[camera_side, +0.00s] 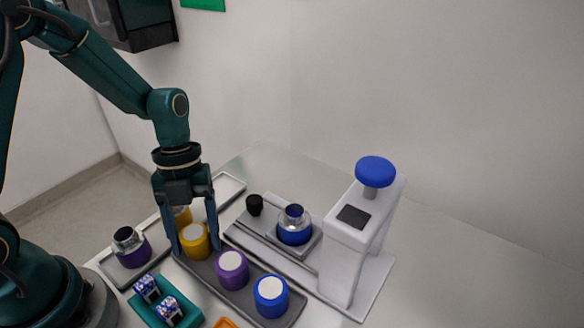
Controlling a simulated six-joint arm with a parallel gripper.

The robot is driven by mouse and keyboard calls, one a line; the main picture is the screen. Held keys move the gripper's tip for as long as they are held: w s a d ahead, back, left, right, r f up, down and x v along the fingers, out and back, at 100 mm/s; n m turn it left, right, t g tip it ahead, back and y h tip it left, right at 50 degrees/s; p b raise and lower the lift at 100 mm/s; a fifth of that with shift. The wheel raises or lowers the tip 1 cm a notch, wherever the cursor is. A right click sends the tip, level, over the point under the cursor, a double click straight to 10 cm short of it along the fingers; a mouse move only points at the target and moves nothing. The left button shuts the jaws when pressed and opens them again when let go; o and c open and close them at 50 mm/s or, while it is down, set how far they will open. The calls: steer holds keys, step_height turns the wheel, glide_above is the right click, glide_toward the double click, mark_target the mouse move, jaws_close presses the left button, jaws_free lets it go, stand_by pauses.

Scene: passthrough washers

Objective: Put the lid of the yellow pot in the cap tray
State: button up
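A yellow piece with a pale round top (194,241) stands at the far left end of a long dark grey tray (296,313). It looks like the lid of the yellow pot. My gripper (196,246) points down with one finger on each side of it. Whether the fingers press on it or stand slightly apart cannot be told. Another yellow piece, probably the yellow pot (181,215), shows behind, partly hidden by my gripper. Purple (232,270) and blue (270,296) pieces with white tops stand in the same dark tray.
A purple pot with a metal neck (131,246) stands on the light grey tray at left. A blue one (294,226) sits in a fixture before a white press with a blue knob (375,170). A teal tray (186,304) with patterned blocks is in front.

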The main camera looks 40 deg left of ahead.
steer(key=v, duration=1.2)
steer(key=s+r+n+t+y, duration=0.1)
steer(key=s+n+t, duration=0.3)
steer(key=n, duration=0.9)
steer(key=s+d+r+n+t+y, duration=0.1)
steer(key=s+r+n+t, duration=0.1)
steer(key=n, duration=1.2)
steer(key=shift+s+t, duration=0.9)
steer(key=shift+t, duration=0.1)
